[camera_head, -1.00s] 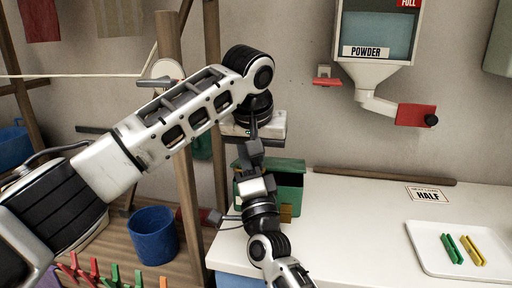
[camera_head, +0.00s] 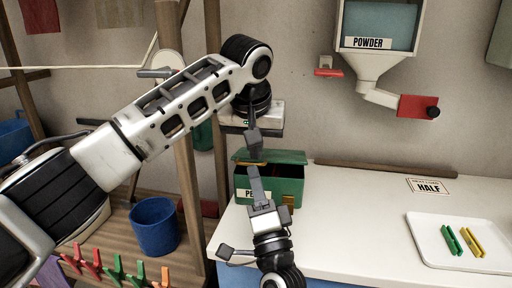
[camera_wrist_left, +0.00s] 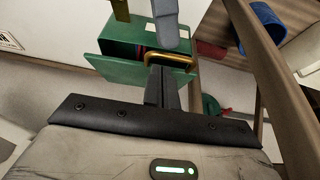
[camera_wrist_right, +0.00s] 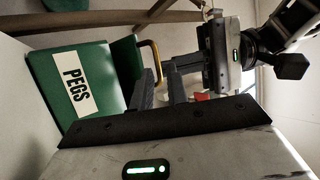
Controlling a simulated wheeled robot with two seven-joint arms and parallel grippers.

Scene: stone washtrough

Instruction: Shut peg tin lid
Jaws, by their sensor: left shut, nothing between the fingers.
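The green peg tin (camera_head: 285,190) stands at the left end of the white counter, its dark inside showing. Its PEGS label (camera_wrist_right: 76,88) is clear in the right wrist view. The green lid (camera_wrist_left: 140,76) is open, raised at the tin's back, with a brass handle (camera_wrist_left: 170,60) on its edge. My left gripper (camera_head: 254,140) points down above the lid, shut and empty; its fingers show close to the handle in the left wrist view (camera_wrist_left: 161,88). My right gripper (camera_wrist_right: 161,82) is open and empty in front of the tin; whether either touches is unclear.
A white tray (camera_head: 424,254) with a green and a yellow peg lies at the right. A HALF card (camera_head: 428,186) and a powder dispenser (camera_head: 376,70) are behind. The middle counter is clear.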

